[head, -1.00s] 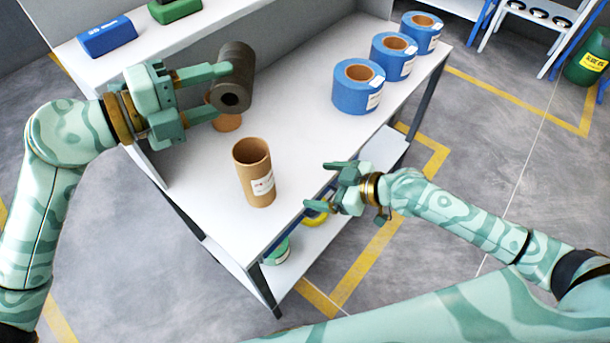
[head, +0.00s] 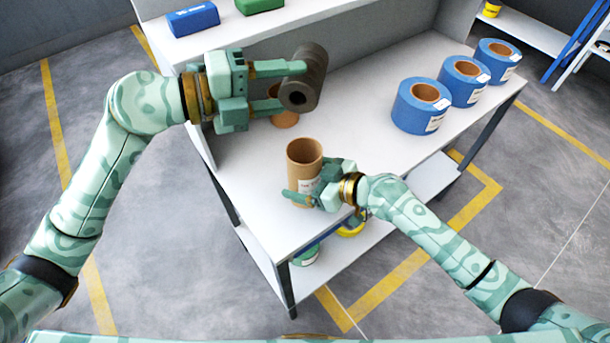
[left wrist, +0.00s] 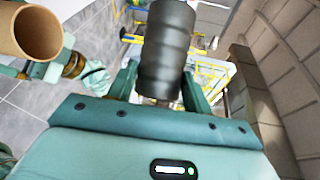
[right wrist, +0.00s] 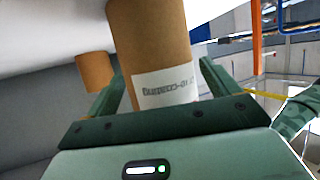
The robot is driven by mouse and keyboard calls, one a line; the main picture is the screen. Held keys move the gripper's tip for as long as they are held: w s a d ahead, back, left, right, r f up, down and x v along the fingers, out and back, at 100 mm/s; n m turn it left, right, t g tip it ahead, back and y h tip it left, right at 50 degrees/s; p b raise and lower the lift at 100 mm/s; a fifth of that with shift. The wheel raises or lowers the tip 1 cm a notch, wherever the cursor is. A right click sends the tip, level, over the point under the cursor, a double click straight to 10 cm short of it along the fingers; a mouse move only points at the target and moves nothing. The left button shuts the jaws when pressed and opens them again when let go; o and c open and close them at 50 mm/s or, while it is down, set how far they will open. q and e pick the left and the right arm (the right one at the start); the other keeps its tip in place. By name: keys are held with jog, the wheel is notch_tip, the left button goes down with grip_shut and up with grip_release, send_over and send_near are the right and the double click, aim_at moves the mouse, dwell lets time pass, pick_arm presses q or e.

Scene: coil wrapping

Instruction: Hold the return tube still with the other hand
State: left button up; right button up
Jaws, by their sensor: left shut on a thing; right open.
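The return tube (head: 301,166), a brown cardboard tube with a white label, stands upright on the white table near its front edge. My right gripper (head: 311,186) is open at the tube, low down. In the right wrist view the labelled tube (right wrist: 152,45) is between the two fingers; I cannot tell whether they touch it. My left gripper (head: 292,86) is shut on a dark grey roll (head: 305,78), held tilted above the table. The roll also shows in the left wrist view (left wrist: 167,50), with the open-ended return tube (left wrist: 32,38) at the left.
A second brown tube (head: 284,118) is partly hidden below the dark roll. Several blue rolls, the nearest (head: 420,106), line the table's right side. Blue (head: 193,19) and green boxes sit on the upper shelf. The table (head: 365,150) between them is clear.

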jog(key=shift+w+a+f, duration=0.1)
jog(key=shift+a, duration=0.1)
jog(key=c, duration=1.1)
pick_arm(q)
notch_tip(320, 180, down, 13)
dwell(0.9)
jog(key=o, duration=1.2)
jog(key=shift+c, duration=0.2)
